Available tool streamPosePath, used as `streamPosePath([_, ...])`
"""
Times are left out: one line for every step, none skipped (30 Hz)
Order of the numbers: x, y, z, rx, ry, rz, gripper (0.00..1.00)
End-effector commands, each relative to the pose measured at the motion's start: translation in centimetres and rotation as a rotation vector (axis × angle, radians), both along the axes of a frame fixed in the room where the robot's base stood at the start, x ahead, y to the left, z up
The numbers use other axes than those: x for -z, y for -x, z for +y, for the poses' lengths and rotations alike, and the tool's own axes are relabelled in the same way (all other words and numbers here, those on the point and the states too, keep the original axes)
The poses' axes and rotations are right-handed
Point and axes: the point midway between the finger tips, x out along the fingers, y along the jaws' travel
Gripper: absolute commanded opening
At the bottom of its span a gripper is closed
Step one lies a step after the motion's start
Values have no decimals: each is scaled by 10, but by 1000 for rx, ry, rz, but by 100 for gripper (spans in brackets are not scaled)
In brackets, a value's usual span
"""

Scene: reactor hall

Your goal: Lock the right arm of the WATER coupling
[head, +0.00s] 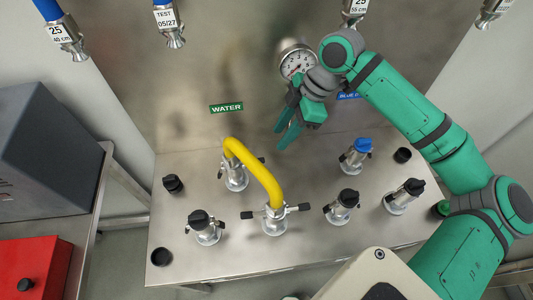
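The green WATER label (226,107) is on the back panel. Below it, a steel coupling (235,177) stands on the bench with one end of a yellow hose (262,174) on it. The positions of its arms are too small to tell. The hose's other end is on a front coupling (273,222), whose dark-tipped arms stick out left and right. My gripper (281,139) is in the air, right of the label and above and behind the couplings. Its green fingers point down-left, look slightly apart, and hold nothing visible.
A pressure gauge (297,63) is behind my gripper. A blue-capped port (355,156) and several black-capped ports, including one at front left (205,227), stand around the couplings. Hose ends (169,25) hang above. A red box (33,266) is at left.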

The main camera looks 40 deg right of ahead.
Motion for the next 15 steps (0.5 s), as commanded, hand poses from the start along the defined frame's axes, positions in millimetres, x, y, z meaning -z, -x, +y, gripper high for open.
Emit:
streamPosePath([2,-1,1,-8,2,4,34])
streamPosePath([4,-1,2,-11,3,4,34])
streamPosePath([8,-2,4,-12,3,4,34])
streamPosePath([12,-2,5,-12,3,4,34])
streamPosePath([16,-3,6,-11,2,5,34])
streamPosePath([21,-4,9,-11,1,4,34])
streamPosePath([25,-6,10,-11,1,3,34])
streamPosePath([31,-7,12,-10,2,3,34])
streamPosePath([38,-8,14,-10,0,4,34])
streamPosePath([43,-9,16,-10,0,3,34])
streamPosePath([48,-10,18,-10,1,4,34])
streamPosePath([54,-12,21,-10,0,3,34])
streamPosePath([59,-13,22,-9,0,3,34])
streamPosePath([64,-14,24,-8,1,3,34])
streamPosePath([70,-15,26,-8,1,3,34])
